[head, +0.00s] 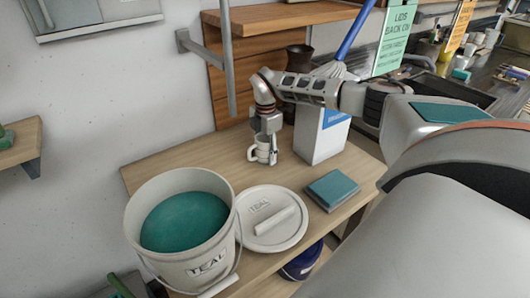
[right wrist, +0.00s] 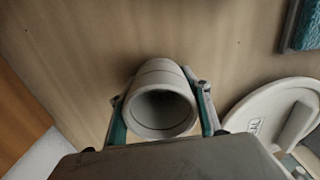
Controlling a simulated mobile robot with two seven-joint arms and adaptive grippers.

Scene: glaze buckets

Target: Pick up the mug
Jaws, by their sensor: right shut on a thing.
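A pale grey-white mug (head: 258,153) is at the back of the wooden table in the head view, upright, with its handle to the left. My right gripper (head: 268,147) comes down over it from above. In the right wrist view the mug (right wrist: 160,105) sits between the two teal-padded fingers of my right gripper (right wrist: 163,118), which are shut on its sides. I look into its dark opening. I cannot tell whether its base touches the table. My left gripper is not in view.
A bucket of teal glaze (head: 187,225) stands at the table's front left. A white lid (head: 270,238) lies beside it, with a teal block (head: 332,189) to the right. A white box (head: 320,137) stands just right of the gripper. A wooden shelf (head: 285,18) is behind.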

